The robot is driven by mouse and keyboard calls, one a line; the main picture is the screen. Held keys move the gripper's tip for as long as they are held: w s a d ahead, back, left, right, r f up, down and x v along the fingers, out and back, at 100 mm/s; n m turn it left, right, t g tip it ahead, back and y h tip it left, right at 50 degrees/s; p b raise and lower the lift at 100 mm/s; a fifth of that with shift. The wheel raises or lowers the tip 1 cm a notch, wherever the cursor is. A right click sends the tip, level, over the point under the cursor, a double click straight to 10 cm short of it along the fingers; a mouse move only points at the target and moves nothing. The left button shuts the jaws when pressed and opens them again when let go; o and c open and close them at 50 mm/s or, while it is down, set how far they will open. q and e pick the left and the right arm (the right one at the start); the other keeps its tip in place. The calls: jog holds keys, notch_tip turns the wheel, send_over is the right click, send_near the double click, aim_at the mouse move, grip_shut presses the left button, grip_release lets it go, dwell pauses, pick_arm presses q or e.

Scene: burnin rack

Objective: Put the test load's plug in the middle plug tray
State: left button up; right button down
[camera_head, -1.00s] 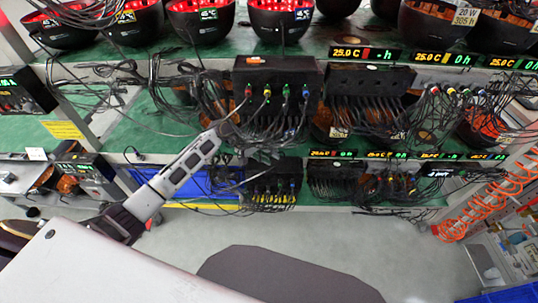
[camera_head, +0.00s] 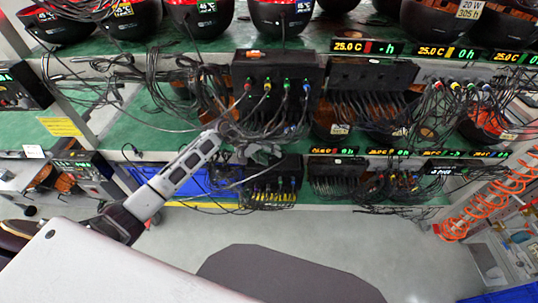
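My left arm reaches in from the lower left, and its gripper (camera_head: 262,151) is a small grey shape among cables in front of the rack, just below the upper black socket box (camera_head: 278,70). Its fingers are too small and cluttered to show whether they are open or what they hold. The box has red, yellow, green and blue plugs in its front and a small orange item (camera_head: 254,53) on its top. I cannot tell which cable ends in the test load's plug, and I cannot single out the middle plug tray. My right gripper is not in view.
Another black box (camera_head: 372,74) stands to the right with many dark cables. A lower box (camera_head: 273,183) with coloured plugs sits below the gripper. Loose cables hang around both. Orange coiled hoses (camera_head: 480,205) hang at the right. The grey floor (camera_head: 300,228) in front is open.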

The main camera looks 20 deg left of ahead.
pick_arm(q)
jog(key=v, duration=1.2)
dwell(0.5)
jog(key=shift+a, duration=0.1)
dwell(1.0)
